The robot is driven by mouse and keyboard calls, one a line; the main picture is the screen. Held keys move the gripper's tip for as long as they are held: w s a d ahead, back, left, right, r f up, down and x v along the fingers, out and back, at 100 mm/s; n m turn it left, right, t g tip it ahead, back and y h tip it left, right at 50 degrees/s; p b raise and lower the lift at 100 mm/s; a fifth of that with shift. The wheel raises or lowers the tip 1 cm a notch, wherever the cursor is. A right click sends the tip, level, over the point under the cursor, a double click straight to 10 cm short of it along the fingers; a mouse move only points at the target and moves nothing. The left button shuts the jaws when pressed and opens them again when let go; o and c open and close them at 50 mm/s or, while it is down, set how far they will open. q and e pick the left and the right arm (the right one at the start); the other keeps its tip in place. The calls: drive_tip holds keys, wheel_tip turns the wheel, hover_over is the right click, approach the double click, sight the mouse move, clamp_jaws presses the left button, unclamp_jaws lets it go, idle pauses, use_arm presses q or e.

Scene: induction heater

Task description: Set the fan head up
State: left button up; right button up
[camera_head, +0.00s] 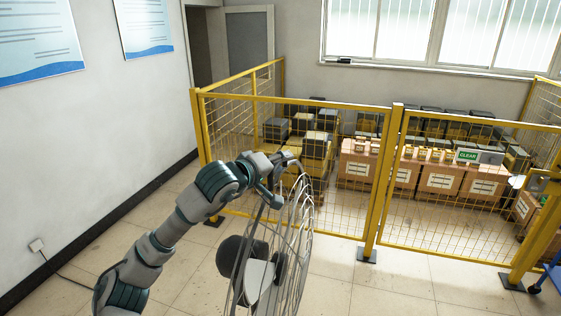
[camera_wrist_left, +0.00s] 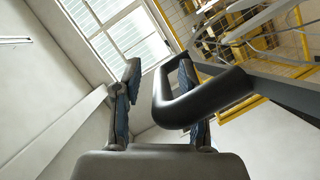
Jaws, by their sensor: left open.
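The fan head, a round wire cage (camera_head: 302,215) with a dark motor housing (camera_head: 240,258) behind it, shows at the bottom middle of the head view. It is seen nearly edge-on, and its lower part is cut off by the picture edge. My left gripper (camera_head: 277,174) is at the top of the cage. In the left wrist view, the gripper (camera_wrist_left: 160,95) has its two fingers spread apart. A black looped handle (camera_wrist_left: 215,98) reaches between them and crosses in front of the right finger. Whether it touches a finger cannot be told. My right gripper is not in view.
A yellow mesh fence (camera_head: 290,103) stands beyond the fan, with cardboard boxes (camera_head: 440,177) and dark crates behind it. A white wall (camera_head: 110,110) is at the left, with a cable on the floor. Tiled floor (camera_head: 335,280) is clear right of the fan.

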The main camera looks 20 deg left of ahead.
use_arm(q)
drive_tip(key=shift+a+f, duration=0.1)
drive_tip(key=shift+a, duration=0.5)
drive_tip(key=shift+c, duration=0.4)
drive_tip(key=c, duration=0.4)
drive_tip(key=shift+d, duration=0.15)
clamp_jaws()
drive_tip(key=shift+d, duration=0.4)
drive_tip(key=a+n+t+h, duration=0.1)
drive_tip(key=a+n, duration=0.2)
drive_tip(key=a, duration=1.2)
drive_tip(key=shift+w+r, duration=0.25)
drive_tip(key=shift+w, duration=0.05)
drive_tip(key=shift+o, duration=2.4)
unclamp_jaws()
drive_tip(key=shift+d+r, duration=0.1)
drive_tip(key=shift+d, duration=0.05)
drive_tip(key=shift+r, duration=0.1)
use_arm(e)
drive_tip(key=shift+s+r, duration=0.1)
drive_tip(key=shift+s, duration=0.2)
